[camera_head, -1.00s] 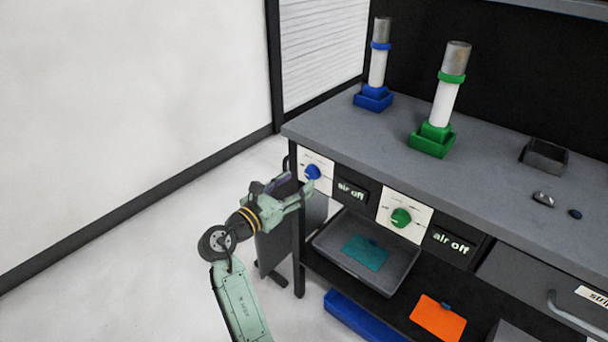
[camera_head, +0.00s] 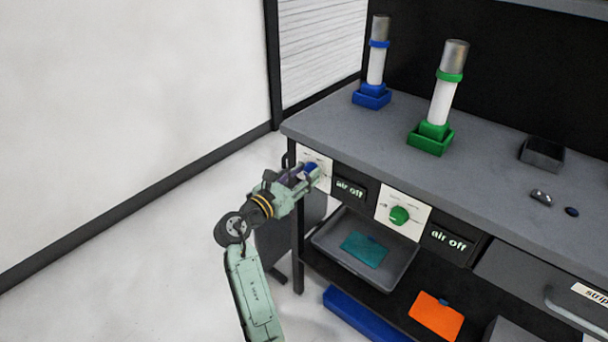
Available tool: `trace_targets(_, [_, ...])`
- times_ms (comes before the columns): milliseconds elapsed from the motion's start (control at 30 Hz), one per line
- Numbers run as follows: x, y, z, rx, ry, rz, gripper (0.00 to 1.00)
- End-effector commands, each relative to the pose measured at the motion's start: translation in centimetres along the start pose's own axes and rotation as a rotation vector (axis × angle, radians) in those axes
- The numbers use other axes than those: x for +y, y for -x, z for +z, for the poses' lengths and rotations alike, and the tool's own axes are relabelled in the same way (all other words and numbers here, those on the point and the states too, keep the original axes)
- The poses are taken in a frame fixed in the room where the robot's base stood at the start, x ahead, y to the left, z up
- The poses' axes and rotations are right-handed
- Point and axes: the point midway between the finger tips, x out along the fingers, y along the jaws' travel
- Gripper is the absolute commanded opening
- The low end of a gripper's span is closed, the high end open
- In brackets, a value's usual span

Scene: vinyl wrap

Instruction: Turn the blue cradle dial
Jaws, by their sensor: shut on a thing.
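The blue dial (camera_head: 310,168) sits on a white panel (camera_head: 322,160) at the left end of the bench front. My gripper (camera_head: 308,173) is at the dial, its fingers shut on it and covering part of it. The display beside it (camera_head: 350,189) reads "air off". The blue cradle (camera_head: 371,97) stands on the bench top at the back left, holding an upright white tube (camera_head: 377,67) with a grey top and a blue ring.
A green dial (camera_head: 399,215) with its own "air off" display (camera_head: 452,239) is to the right. A green cradle (camera_head: 430,140) holds another tube. A grey tray (camera_head: 330,243) lies below the dials. An open dark box (camera_head: 542,153) and small items are on the bench at right.

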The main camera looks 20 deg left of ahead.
Motion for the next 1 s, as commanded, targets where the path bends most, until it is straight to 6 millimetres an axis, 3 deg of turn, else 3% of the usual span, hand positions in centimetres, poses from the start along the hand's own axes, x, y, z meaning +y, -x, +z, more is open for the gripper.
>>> trace_targets(367, [0.0, 0.01, 0.0, 0.0, 0.0, 0.0, 0.06])
trace_targets(667, [-0.03, 0.01, 0.02, 0.0, -0.042, 0.0, 0.05])
trace_targets(1000, [-0.17, -0.02, -0.01, 0.0, -0.271, -0.001, 0.05])
